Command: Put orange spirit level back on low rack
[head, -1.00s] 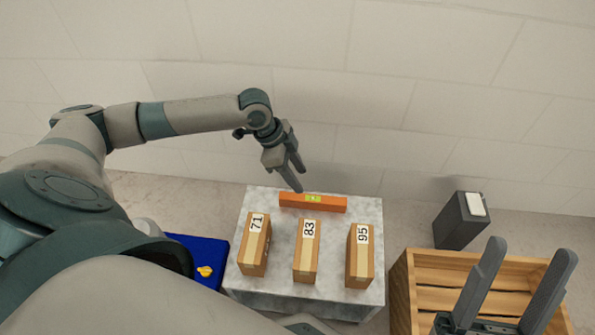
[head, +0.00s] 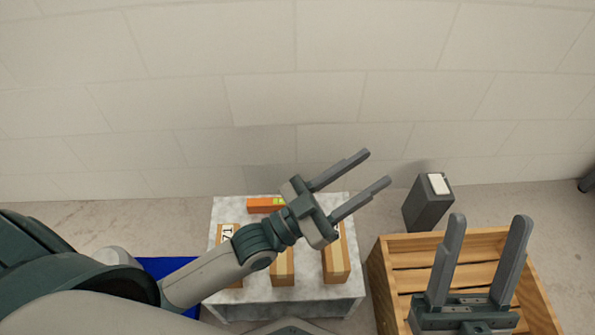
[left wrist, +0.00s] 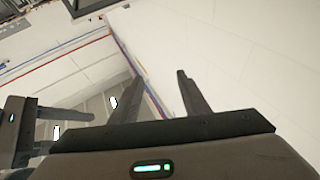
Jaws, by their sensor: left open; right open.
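The orange spirit level (head: 262,206) lies at the back of the pale stone-topped table (head: 346,291) in the head view. Its right part is hidden behind my left gripper. My left gripper (head: 379,167) is open and empty, raised above the table with its fingers pointing up and right. My right gripper (head: 487,228) is open and empty over the wooden crate. The left wrist view shows two spread fingers of my left gripper (left wrist: 148,92) with nothing between them. I cannot make out a low rack in these frames.
Numbered cardboard boxes, one showing 71 (head: 227,236) and another at the right (head: 336,262), stand on the table, partly covered by my left arm. A wooden crate (head: 384,285) stands right. A dark grey block (head: 428,207) stands behind it. A blue surface (head: 168,266) shows left.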

